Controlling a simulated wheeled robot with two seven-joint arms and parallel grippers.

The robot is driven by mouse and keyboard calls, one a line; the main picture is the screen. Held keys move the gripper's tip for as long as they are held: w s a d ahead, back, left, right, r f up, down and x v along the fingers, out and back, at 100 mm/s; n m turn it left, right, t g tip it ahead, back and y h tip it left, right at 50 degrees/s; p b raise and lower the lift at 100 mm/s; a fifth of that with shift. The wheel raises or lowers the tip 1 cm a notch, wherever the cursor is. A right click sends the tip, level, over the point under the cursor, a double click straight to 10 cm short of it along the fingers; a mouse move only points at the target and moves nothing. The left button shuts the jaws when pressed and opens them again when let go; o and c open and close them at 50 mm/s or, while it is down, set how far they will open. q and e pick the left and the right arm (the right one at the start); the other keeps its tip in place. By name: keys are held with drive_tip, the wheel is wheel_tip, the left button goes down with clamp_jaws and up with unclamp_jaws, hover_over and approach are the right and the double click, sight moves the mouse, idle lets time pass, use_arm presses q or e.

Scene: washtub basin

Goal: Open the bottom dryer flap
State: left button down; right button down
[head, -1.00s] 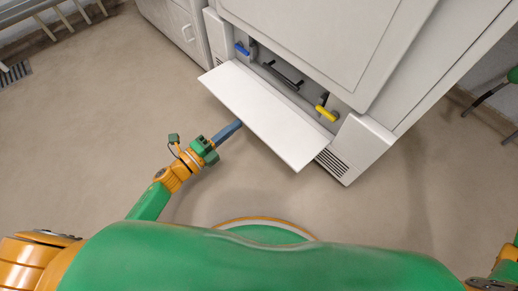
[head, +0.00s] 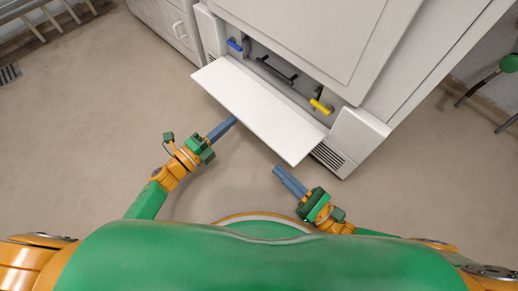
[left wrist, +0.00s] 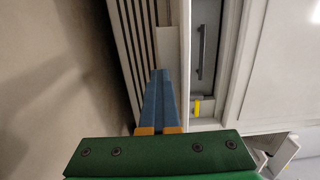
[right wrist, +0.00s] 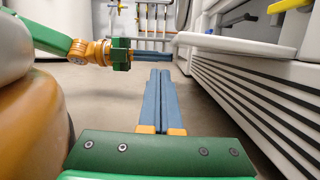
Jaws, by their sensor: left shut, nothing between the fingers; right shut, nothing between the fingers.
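The bottom dryer flap (head: 258,108) is a white panel. It stands out from the lower front of the white dryer (head: 310,45), swung down to about level. A recess behind it shows a blue handle (head: 234,44), a dark bar handle (head: 277,72) and a yellow handle (head: 321,106). My left gripper (head: 234,121) is shut and empty at the flap's front edge; contact cannot be told. My right gripper (head: 277,170) is shut and empty, in front of the flap's right end and apart from it. The right wrist view shows the flap (right wrist: 245,45) edge-on.
A slatted vent (head: 330,156) sits below the flap on the dryer's base. A white cabinet (head: 170,25) stands to the left. A green stool (head: 508,64) is at the far right, and a metal rack (head: 35,20) at the far left. The floor in front is clear.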

use_arm(q)
drive_tip(key=shift+w+r, duration=0.25)
drive_tip(key=shift+w, duration=0.1)
use_arm(e)
drive_tip(key=x, duration=1)
drive_tip(key=shift+r+m, duration=0.4)
drive_tip(key=shift+r, duration=0.3)
